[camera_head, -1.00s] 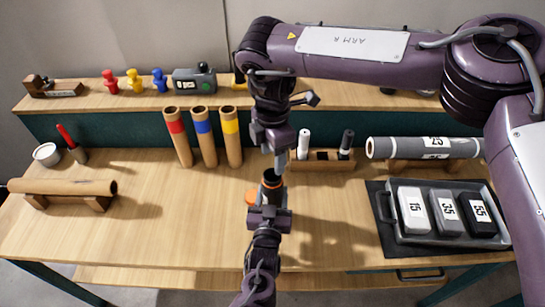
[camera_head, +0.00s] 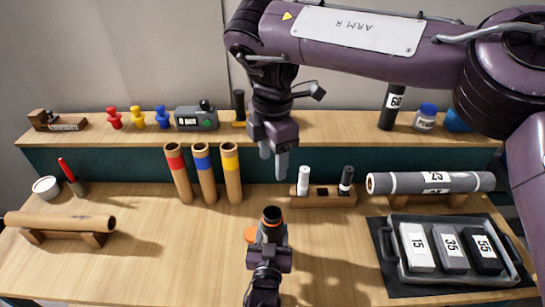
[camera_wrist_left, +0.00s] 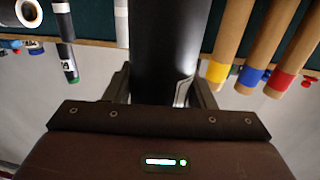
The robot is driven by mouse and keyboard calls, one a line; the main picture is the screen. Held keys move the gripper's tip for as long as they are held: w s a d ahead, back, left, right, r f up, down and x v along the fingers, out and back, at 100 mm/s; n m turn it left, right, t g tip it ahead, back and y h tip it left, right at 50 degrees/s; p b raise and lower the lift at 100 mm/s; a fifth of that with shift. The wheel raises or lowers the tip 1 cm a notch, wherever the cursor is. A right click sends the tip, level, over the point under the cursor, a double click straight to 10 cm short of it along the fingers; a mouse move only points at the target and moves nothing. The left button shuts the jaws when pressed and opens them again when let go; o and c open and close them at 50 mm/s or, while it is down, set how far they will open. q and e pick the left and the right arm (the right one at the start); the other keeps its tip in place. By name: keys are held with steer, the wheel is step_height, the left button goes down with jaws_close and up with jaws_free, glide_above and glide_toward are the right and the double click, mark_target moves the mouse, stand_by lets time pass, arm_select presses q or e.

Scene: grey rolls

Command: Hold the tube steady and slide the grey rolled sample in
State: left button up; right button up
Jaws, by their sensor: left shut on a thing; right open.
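A black tube (camera_head: 271,214) with an orange band near its open top stands upright in my left gripper (camera_head: 269,236). The left gripper is shut on it; the left wrist view shows the black tube wall (camera_wrist_left: 165,45) between the fingers. My right gripper (camera_head: 273,162) is open and empty above the tube, clear of its mouth. The tube's inside looks dark, so I cannot tell whether a sample is in it. A grey roll (camera_head: 405,183) with number labels lies on a wooden cradle at the right.
An orange disc (camera_head: 250,235) lies beside the tube. Three brown tubes with red, blue and yellow bands (camera_head: 205,175) stand behind left. A wooden pen block (camera_head: 322,198) and a tray of numbered blocks (camera_head: 405,275) are at right. The table's left middle is clear.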

stand_by(0.4)
arm_select(q)
steer(key=o, duration=1.1)
steer(key=shift+s, duration=0.1)
